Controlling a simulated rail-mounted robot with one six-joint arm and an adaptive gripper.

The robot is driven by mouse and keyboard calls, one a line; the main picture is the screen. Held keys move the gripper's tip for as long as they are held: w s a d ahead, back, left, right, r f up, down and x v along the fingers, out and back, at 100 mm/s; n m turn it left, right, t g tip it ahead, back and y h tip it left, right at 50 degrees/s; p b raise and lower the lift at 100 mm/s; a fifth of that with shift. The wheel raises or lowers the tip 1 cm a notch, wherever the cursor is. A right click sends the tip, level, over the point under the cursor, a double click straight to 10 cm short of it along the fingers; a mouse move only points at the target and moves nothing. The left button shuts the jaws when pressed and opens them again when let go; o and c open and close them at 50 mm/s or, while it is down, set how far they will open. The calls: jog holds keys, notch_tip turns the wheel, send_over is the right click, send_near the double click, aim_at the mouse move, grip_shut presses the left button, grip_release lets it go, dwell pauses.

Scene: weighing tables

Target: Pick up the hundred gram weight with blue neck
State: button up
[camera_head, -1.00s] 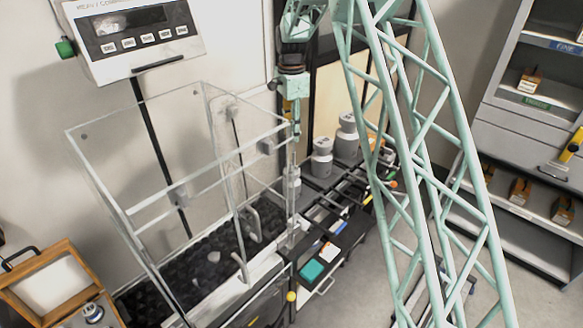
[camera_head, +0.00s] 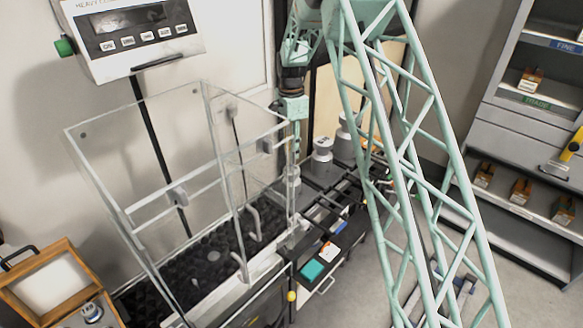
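My gripper (camera_head: 293,180) hangs at the end of my teal arm, by the right side of the clear glass case. It is small and partly seen against the glass, so its fingers and anything between them cannot be made out. A small metal weight (camera_head: 92,312) with a bluish band at its neck stands at the bottom left, by the open wooden box, far from my gripper. Its size marking is not readable. Larger grey weights (camera_head: 322,152) stand on the bench behind and right of my gripper. No blue neck shows on them.
The glass case (camera_head: 140,215) stands on a dark bumpy surface, under a wall-mounted scale display (camera_head: 130,38). An open wooden box (camera_head: 45,282) lies at the lower left. A rack with teal and white cards (camera_head: 312,270) is right of the case. Shelves (camera_head: 515,150) stand at the right.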

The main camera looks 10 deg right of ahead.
jog(key=shift+f, duration=0.25)
jog(key=shift+f, duration=2.55)
jog(key=shift+c, duration=0.4)
grip_shut()
